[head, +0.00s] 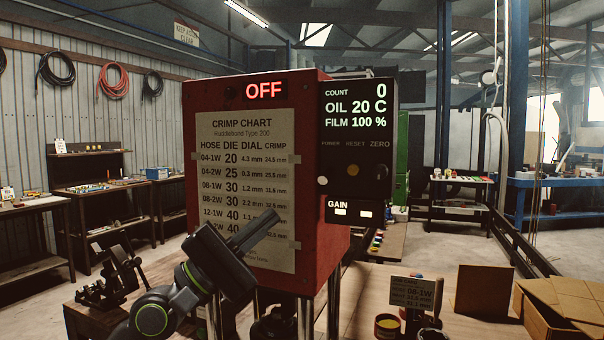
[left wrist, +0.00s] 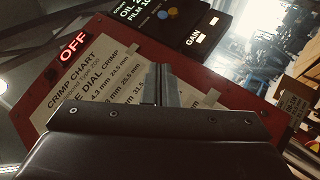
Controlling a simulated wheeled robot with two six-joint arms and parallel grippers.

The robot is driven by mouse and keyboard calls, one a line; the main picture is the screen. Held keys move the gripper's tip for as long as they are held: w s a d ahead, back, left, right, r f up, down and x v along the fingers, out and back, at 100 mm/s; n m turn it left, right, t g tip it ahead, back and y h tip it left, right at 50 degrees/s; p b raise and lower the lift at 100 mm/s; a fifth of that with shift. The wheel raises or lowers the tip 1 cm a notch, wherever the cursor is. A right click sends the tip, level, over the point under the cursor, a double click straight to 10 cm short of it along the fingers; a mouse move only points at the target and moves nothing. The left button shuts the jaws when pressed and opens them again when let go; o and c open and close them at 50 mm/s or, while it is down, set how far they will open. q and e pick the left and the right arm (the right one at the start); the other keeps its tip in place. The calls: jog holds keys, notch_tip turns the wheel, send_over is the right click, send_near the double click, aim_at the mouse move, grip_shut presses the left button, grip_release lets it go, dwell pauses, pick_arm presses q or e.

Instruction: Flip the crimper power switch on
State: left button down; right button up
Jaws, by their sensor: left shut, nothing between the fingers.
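The red crimper box (head: 312,105) stands in the middle of the head view, with a lit red OFF sign (head: 266,90) at its top. A black control panel (head: 358,120) on its right side carries the labels POWER, RESET and ZERO. A small pale switch or knob (head: 323,181) sits below POWER at the panel's left edge; its position is too small to tell. My left gripper (head: 268,221) is shut and empty, in front of the crimp chart (head: 240,150), left of and below the panel. Its fingers (left wrist: 164,80) also show over the chart in the left wrist view. My right gripper is not in view.
A GAIN plate (head: 352,211) with two lit spots is under the panel. A job card (head: 411,292), a yellow-topped pot (head: 387,326) and cardboard boxes (head: 560,312) are on the bench at right. The space in front of the panel looks clear.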

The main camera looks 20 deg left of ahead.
aim_at(324, 173)
pick_arm(q)
jog(key=p+x, duration=0.3)
jog(key=x, duration=0.2)
jog(key=shift+s+r, duration=0.1)
jog(key=shift+r, duration=0.1)
jog(key=shift+s+d+r+p, duration=0.15)
jog(key=shift+d+p, duration=0.2)
jog(key=shift+p, duration=0.15)
jog(key=shift+s+d+r+p, duration=0.1)
jog(key=shift+d+r+p, duration=0.1)
jog(key=shift+d+p, duration=0.25)
jog(key=shift+s+d+r+p, duration=0.25)
jog(key=shift+d+p, duration=0.15)
jog(key=shift+p, duration=0.2)
jog(key=shift+d+r, duration=0.1)
jog(key=shift+d, duration=0.25)
jog(key=shift+w+p, duration=0.1)
jog(key=shift+p, duration=0.2)
